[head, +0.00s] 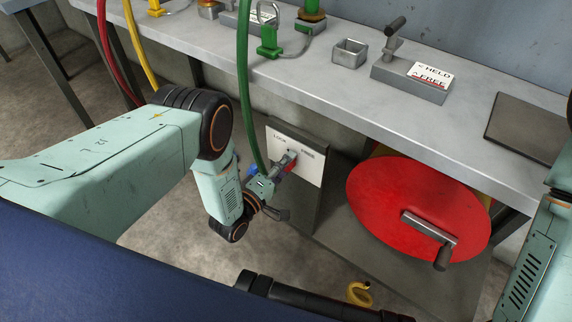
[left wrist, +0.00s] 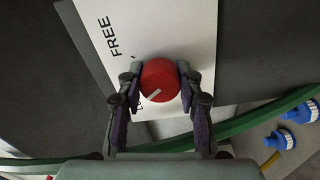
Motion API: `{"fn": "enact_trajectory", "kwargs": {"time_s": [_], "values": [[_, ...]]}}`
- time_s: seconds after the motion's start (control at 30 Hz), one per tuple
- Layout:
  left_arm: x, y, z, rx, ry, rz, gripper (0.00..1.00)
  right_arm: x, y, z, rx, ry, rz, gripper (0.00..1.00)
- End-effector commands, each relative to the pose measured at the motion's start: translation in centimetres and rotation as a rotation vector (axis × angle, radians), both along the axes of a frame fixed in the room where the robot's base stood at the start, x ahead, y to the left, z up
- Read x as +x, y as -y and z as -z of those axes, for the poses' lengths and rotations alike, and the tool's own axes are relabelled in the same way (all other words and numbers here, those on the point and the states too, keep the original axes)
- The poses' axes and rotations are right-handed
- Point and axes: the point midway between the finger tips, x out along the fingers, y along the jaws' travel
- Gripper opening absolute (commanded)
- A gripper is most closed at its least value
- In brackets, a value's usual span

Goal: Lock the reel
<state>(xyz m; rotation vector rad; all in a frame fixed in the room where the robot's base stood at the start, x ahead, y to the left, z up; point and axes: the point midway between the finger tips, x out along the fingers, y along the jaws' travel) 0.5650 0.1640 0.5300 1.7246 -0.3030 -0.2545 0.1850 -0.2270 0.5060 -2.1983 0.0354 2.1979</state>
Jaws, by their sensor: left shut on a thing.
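A red round knob (left wrist: 160,80) sits on a white panel (left wrist: 100,15) lettered FREE, with a second label mostly hidden behind my gripper. In the head view the panel (head: 312,172) reads LOCK at left and a partly covered word at right. My left gripper (head: 287,164) is shut on the knob; in the left wrist view its fingers (left wrist: 160,85) touch it from both sides. The knob's white mark points to the lower left there, toward the hidden label. The red reel (head: 385,200) with a crank handle (head: 428,228) stands right of the panel. My right gripper is out of view.
A grey bench (head: 330,75) runs above the panel and reel. On it are a small metal bin (head: 349,52) and a lever block with a HELD/FREE card (head: 431,74). A green hose (head: 243,90) hangs close by my left gripper. Blue fittings (left wrist: 280,139) lie at right.

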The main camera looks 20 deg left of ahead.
Motion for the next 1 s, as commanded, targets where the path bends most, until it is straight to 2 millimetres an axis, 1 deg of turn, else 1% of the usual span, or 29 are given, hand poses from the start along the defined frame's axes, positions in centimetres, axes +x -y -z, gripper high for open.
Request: {"fn": "enact_trajectory", "kwargs": {"time_s": [0.47, 0.5, 0.77, 1.0], "values": [[-0.01, 0.07, 0.00, -0.015, -0.006, 0.002, 0.04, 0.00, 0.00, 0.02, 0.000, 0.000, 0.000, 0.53], [-0.01, 0.07, 0.00, -0.015, -0.006, 0.002, 0.36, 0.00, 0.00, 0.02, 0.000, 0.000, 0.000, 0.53], [0.00, 0.04, 0.00, -0.014, -0.005, 0.001, 0.58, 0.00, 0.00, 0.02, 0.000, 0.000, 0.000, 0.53], [-0.01, 0.02, 0.00, -0.013, -0.005, 0.001, 0.59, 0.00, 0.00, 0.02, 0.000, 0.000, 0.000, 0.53]]}}
